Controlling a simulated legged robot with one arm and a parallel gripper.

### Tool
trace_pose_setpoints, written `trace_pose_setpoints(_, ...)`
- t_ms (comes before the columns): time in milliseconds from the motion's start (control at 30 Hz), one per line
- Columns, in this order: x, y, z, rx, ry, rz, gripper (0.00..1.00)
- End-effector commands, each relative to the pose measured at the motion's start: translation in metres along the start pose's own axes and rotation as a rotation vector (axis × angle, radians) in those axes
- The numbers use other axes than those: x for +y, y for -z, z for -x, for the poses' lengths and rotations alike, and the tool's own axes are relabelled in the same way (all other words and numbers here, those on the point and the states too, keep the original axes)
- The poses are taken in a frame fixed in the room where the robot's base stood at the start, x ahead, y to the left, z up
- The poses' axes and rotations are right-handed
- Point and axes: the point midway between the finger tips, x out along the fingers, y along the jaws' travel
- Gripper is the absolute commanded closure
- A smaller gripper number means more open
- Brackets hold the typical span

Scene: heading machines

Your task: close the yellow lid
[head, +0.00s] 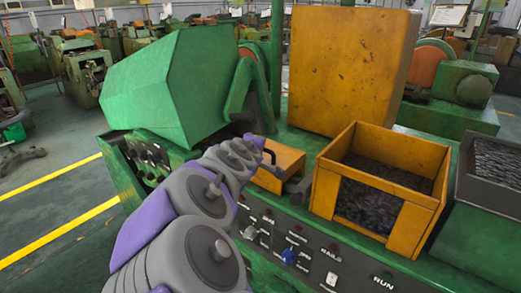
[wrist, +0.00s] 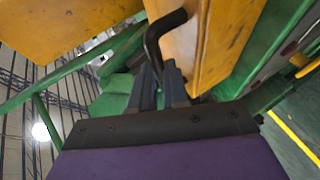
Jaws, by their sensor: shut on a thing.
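The small yellow lid (head: 287,160) is on the green machine, left of the yellow bin. It has a bent black handle, which shows in the wrist view (wrist: 157,36), where the lid's yellow face (wrist: 222,40) fills the upper right. My gripper (wrist: 163,82) is shut on this handle, its two dark fingers around the handle's lower end. In the head view my grey and purple arm reaches from the bottom to the lid and hides part of it. I cannot tell how far open the lid is.
A tall yellow block (head: 350,65) stands behind the lid. The yellow bin (head: 325,193) with dark pieces is to the right. A green hood (head: 170,90) is to the left. A control panel with a blue knob (head: 289,256) runs along the front. Free floor lies left.

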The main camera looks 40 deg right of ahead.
Motion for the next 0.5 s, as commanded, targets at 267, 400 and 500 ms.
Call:
trace_pose_setpoints(267,-0.0136,-0.0052,-0.0038,-0.020,0.018,0.000,1.00)
trace_pose_setpoints(400,-0.0160,-0.0063,-0.0036,-0.026,0.022,0.000,1.00)
trace_pose_setpoints(500,-0.0172,-0.0072,-0.0036,-0.029,0.023,0.000,1.00)
